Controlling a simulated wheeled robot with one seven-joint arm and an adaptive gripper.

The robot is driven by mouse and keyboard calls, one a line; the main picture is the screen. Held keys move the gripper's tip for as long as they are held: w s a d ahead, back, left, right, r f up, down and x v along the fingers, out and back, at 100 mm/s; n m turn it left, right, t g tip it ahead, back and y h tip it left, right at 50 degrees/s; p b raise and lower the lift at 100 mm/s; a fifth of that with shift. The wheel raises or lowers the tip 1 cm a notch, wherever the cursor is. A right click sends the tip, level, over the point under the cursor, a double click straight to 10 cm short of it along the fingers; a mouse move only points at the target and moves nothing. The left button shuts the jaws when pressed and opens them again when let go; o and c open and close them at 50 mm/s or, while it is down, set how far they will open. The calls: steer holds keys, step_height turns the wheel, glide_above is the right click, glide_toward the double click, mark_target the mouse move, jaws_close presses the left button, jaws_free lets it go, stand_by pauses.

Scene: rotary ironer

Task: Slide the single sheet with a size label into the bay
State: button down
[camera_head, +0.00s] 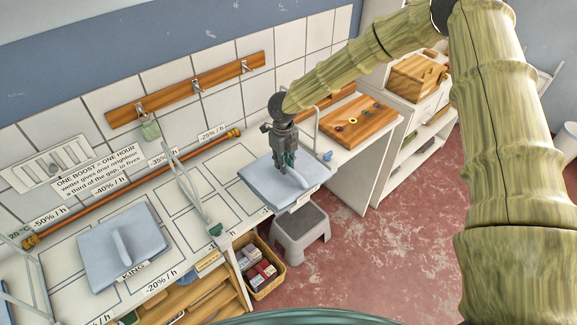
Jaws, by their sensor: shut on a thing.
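A pale blue slab-like folded sheet (262,170) with a raised handle (298,179) lies at the right end of the white counter, its front edge at the counter's edge. A small label on that edge is too small to read. My gripper (286,168) points down over this sheet and is shut on its handle; the fingers hide part of it. A second pale blue sheet (150,262) with a handle, labelled KING, lies on the left of the counter. Outlined bays with percent labels, such as -20% / h (160,283), mark the counter; which bay is meant cannot be told.
A white metal frame (190,190) stands between the two sheets, and another bar (317,130) stands right of my gripper. A copper pipe (130,187) runs along the back. A grey stool (301,232) and a basket (265,272) stand below. Outlined counter between the sheets is mostly clear.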

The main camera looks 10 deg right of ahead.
steer(key=shift+w+a+b, duration=1.05)
steer(key=shift+w+a, duration=1.95)
steer(key=shift+w, duration=3.05)
steer(key=shift+w+a+f+b, duration=0.15)
steer(key=shift+w+f+b, duration=0.3)
steer(key=shift+f, duration=0.45)
steer(key=shift+w+a+f+b, duration=0.2)
steer(key=shift+f+b, duration=0.4)
steer(key=shift+f, duration=0.25)
steer(key=shift+w+a+f+b, duration=0.15)
steer(key=shift+w+f+b, duration=0.3)
steer(key=shift+f, duration=0.45)
steer(key=shift+s+f, duration=0.1)
steer(key=shift+f, duration=0.2)
steer(key=c, duration=1.3)
jaws_free()
step_height(320, 180, up, 12)
steer(key=shift+f, duration=0.1)
